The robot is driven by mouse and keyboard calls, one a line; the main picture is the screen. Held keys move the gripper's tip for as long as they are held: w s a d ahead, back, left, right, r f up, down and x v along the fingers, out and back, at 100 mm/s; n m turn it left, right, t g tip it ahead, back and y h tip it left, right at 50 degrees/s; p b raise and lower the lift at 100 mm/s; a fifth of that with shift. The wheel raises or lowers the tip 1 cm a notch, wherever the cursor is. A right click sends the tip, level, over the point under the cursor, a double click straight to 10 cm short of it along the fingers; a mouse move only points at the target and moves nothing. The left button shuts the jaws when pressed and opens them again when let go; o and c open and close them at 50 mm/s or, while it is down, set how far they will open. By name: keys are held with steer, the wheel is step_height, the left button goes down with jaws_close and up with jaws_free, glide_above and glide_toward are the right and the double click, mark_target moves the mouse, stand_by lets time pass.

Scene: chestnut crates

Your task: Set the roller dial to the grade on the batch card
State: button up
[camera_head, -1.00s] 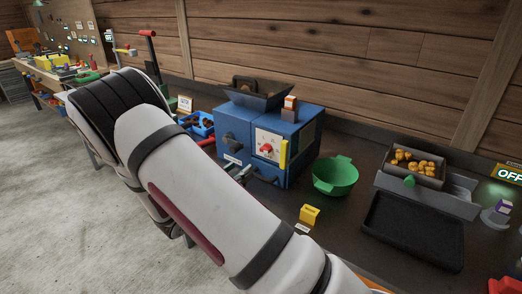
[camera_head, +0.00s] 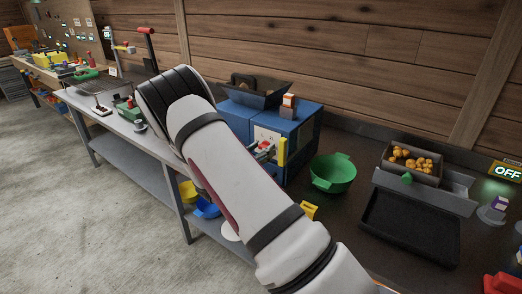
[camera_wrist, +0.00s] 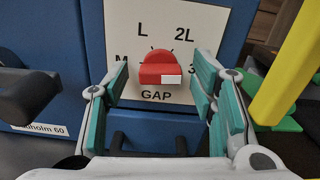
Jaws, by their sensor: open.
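The roller dial (camera_wrist: 158,68) is a red knob on a white plate (camera_wrist: 122,88) marked M, L, 2L, a partly hidden 3 and GAP. A white patch shows on the knob's lower right; I cannot tell which grade it points to. The plate (camera_head: 267,134) is on the front of a blue machine (camera_head: 304,127). My gripper (camera_wrist: 163,98) is open, its teal-padded fingers either side of the knob with gaps on both sides. In the head view my gripper (camera_head: 264,151) is at the plate and partly covers it. I cannot make out a batch card's grade.
A yellow upright bar (camera_wrist: 290,65) stands close right of the gripper, and a dark handle (camera_wrist: 25,95) at left. On the bench are a green bowl (camera_head: 333,173), a yellow block (camera_head: 310,208), a black tray (camera_head: 408,228) and a crate of chestnuts (camera_head: 413,177).

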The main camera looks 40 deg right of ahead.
steer(key=c, duration=1.1)
steer(key=shift+m, duration=0.7)
steer(key=shift+c, duration=0.2)
steer(key=o, duration=1.1)
steer(key=shift+o, duration=0.2)
steer(key=shift+a, duration=0.1)
steer(key=v, duration=1.1)
steer(key=shift+s+a, duration=0.15)
steer(key=shift+a, duration=0.25)
